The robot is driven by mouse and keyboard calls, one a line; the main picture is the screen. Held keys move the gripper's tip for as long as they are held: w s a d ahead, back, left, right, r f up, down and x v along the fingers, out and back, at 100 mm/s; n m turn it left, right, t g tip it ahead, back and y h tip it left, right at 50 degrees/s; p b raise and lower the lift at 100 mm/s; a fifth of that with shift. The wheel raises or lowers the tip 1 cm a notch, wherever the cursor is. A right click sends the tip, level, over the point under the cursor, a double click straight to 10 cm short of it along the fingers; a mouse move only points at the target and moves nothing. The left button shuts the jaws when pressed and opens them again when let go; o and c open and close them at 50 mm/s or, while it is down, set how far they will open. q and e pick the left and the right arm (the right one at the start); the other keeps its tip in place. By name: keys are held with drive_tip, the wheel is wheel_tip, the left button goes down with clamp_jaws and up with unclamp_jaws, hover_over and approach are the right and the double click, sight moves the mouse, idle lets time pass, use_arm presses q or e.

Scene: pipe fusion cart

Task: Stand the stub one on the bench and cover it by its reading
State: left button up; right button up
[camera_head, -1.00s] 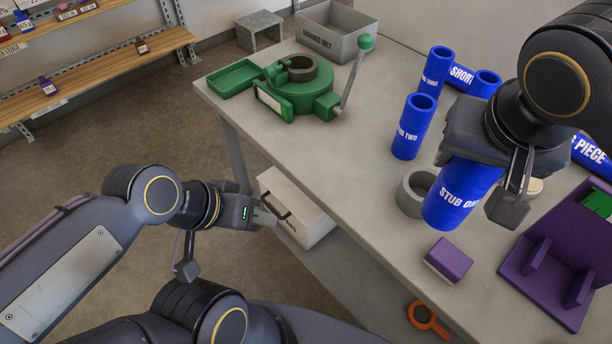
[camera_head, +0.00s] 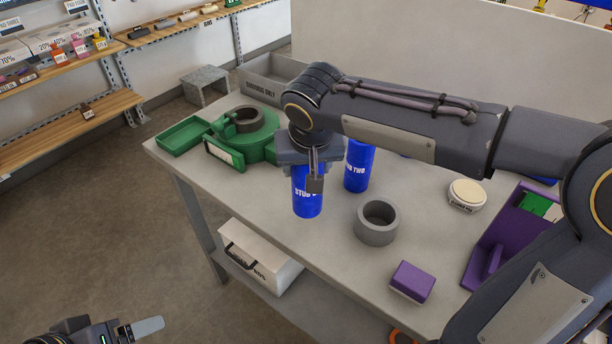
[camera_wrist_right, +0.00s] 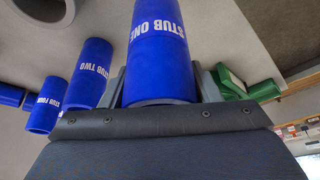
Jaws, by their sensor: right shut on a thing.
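Stub one (camera_head: 308,198) is a blue tube with white lettering, held upright at the bench's left half, between the green machine and stub two. My right gripper (camera_head: 310,168) is shut on its upper part from above. In the right wrist view stub one (camera_wrist_right: 160,55) sits between the two fingers. Whether its lower end touches the bench (camera_head: 285,232) I cannot tell. Stub two (camera_head: 357,170) stands just behind it to the right. My left gripper (camera_head: 148,327) is low at the bottom left, away from the bench; its finger opening is unclear.
The green machine (camera_head: 262,135) with a green tray (camera_head: 185,136) is left of my right gripper. A grey ring (camera_head: 377,224), purple block (camera_head: 411,283), pale round disc (camera_head: 467,194) and purple stand (camera_head: 490,258) lie to the right. A grey bin (camera_head: 262,80) stands behind.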

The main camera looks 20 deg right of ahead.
sight(305, 205)
drive_tip(key=x, duration=0.3)
drive_tip(key=shift+w+d+f, duration=0.1)
drive_tip(key=shift+f, duration=0.8)
drive_tip(key=shift+f, duration=0.1)
drive_tip(key=shift+f+b, duration=0.15)
drive_tip(key=shift+b, duration=0.15)
drive_tip(key=o, duration=1.1)
